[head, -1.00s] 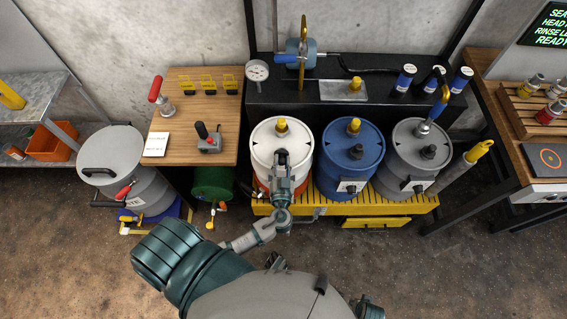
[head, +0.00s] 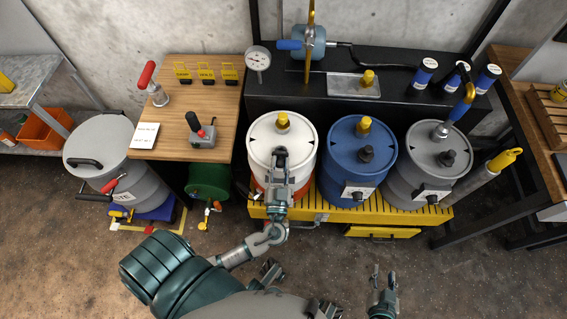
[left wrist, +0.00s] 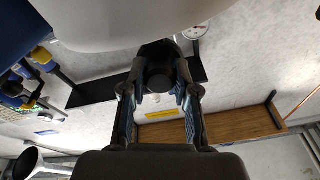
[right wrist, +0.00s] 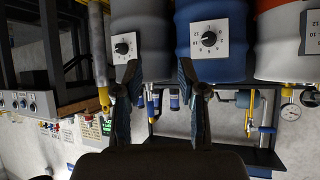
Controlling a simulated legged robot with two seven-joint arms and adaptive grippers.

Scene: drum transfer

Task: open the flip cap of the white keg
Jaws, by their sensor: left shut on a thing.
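The white keg (head: 261,144), with an orange lower band, stands on the yellow slatted stand. A yellow plug (head: 283,121) sticks up at the back of its lid. My left gripper (head: 280,158) is over the front of the lid, shut on the dark flip cap (left wrist: 158,78), which shows between its fingers in the left wrist view (left wrist: 158,100). The head view mostly hides the cap behind this gripper. The cap's exact tilt cannot be told. My right gripper (head: 382,280) is low in front of the stand, its fingers apart and empty in the right wrist view (right wrist: 160,100).
A blue drum (head: 342,145) and a grey drum (head: 416,152) stand right of the keg on the yellow stand (head: 330,213). A wooden table (head: 215,95) is on the left, with a grey lidded drum (head: 95,150) beside it. The floor in front is clear.

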